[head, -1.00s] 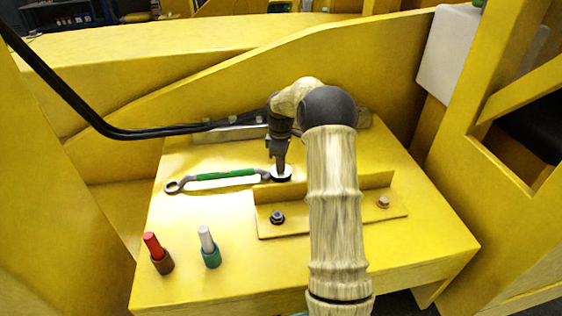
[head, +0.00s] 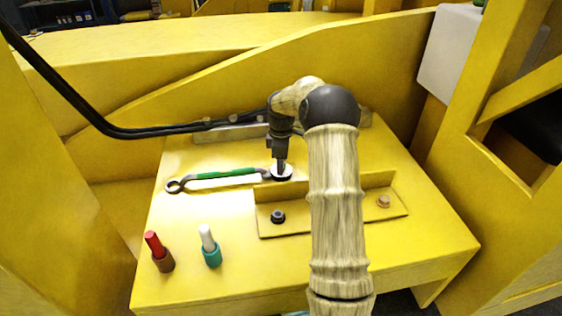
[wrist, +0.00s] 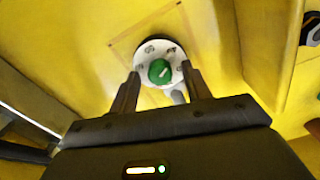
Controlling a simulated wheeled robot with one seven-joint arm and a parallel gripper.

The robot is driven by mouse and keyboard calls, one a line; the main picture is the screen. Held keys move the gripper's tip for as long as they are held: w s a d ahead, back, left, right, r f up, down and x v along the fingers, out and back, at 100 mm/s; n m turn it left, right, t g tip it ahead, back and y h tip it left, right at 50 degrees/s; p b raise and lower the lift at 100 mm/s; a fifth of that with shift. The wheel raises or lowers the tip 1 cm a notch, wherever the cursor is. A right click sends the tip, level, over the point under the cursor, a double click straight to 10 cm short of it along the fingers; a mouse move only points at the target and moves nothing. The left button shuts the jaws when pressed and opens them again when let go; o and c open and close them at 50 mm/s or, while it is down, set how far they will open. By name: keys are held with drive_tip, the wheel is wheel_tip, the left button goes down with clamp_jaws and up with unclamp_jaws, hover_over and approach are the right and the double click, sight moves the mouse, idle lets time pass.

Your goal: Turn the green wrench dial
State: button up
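The dial (wrist: 160,71) shows in the wrist view as a white disc with small marks and a green knob with a light pointer line at its centre. In the head view the dial (head: 283,175) is a pale disc on the yellow bench, partly hidden by my gripper (head: 281,166). In the wrist view my gripper (wrist: 160,72) is open, with one finger on each side of the disc and visible gaps to the green knob. I cannot tell whether the fingertips touch the disc. A green-handled wrench (head: 225,174) lies to the left, its right end beside the dial.
A yellow angle bracket (head: 300,222) with a dark bolt and a copper bolt lies in front of the dial. A red-topped marker (head: 157,250) and a white-topped one (head: 209,246) stand front left. A yellow wall (head: 220,90) rises behind.

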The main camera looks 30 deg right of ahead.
wheel_tip(320, 180, up, 18)
drive_tip(key=b, duration=0.3)
drive_tip(key=shift+f, duration=0.25)
drive_tip(key=shift+f, duration=0.1)
idle(0.6)
